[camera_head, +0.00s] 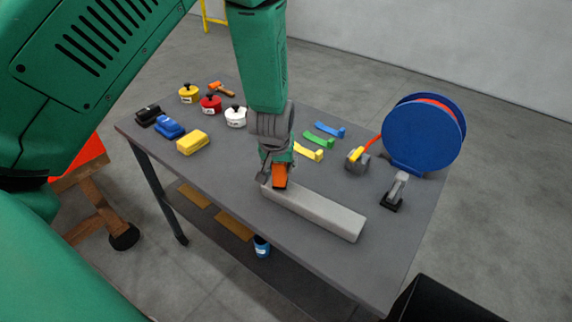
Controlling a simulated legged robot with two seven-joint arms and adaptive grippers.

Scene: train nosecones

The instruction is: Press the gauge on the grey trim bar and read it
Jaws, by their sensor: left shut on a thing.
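The grey trim bar (316,212) lies on the dark table, running from below my left gripper toward the front right. My left gripper (278,178) points down over the bar's left end. It is shut on a small orange gauge (280,174), held at or just over the end of the bar. I cannot tell whether the gauge touches the bar, and no reading on it can be made out. My right gripper is not in view.
The table (215,172) also bears yellow, red and white round pots (211,104), blocks (192,142), an orange-headed hammer (221,89) and coloured scrapers (318,139). A blue reel (423,135) stands at the right. Bare tabletop lies left of the bar.

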